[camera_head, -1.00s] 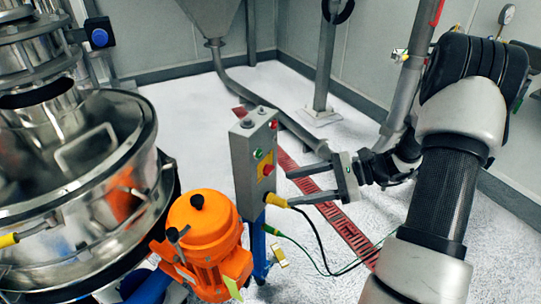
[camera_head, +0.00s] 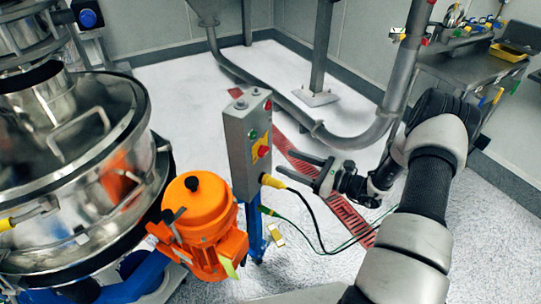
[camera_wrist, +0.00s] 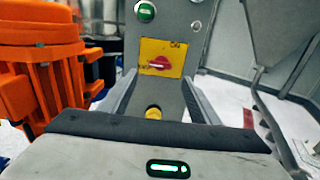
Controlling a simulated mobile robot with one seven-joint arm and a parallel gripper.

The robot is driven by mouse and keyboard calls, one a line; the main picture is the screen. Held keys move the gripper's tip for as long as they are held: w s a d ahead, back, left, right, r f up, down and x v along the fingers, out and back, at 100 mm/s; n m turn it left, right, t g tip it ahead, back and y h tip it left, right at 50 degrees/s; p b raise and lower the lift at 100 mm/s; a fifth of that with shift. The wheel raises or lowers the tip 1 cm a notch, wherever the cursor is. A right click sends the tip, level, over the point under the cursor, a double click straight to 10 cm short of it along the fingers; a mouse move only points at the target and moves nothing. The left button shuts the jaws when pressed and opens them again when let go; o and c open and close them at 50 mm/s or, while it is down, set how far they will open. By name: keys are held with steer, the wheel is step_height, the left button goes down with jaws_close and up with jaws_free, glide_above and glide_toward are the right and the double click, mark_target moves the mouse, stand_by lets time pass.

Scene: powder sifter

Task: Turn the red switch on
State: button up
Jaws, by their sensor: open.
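The red switch (camera_head: 263,151) is a rotary knob on a yellow plate on the front of a grey control box (camera_head: 238,150). In the wrist view the red knob (camera_wrist: 158,63) is near the top middle, its handle lying roughly sideways. My gripper (camera_head: 285,162) is open and empty, to the right of the box, with its fingers pointing at the box face. In the wrist view the two fingers (camera_wrist: 158,80) stand on either side below the knob, apart from it.
A green button (camera_wrist: 146,12) sits above the switch. A yellow cable plug (camera_head: 272,181) sticks out below it, with cables hanging down. An orange motor (camera_head: 200,220) and a steel sifter (camera_head: 65,150) stand to the left. The floor behind is largely clear.

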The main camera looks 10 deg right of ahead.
mark_target(266, 152)
steer(key=x, duration=0.7)
steer(key=shift+w+a, duration=0.2)
steer(key=shift+a, duration=0.05)
steer(key=c, duration=1.1)
steer(key=shift+o, duration=0.2)
steer(key=shift+m, duration=0.3)
steer(key=m+p, duration=0.1)
steer(key=m, duration=0.4)
steer(key=m+p, duration=0.1)
steer(key=m, duration=0.5)
steer(key=m+p, duration=0.1)
steer(key=m, duration=0.5)
steer(key=shift+r+p, duration=0.35)
steer(key=shift+m, duration=0.3)
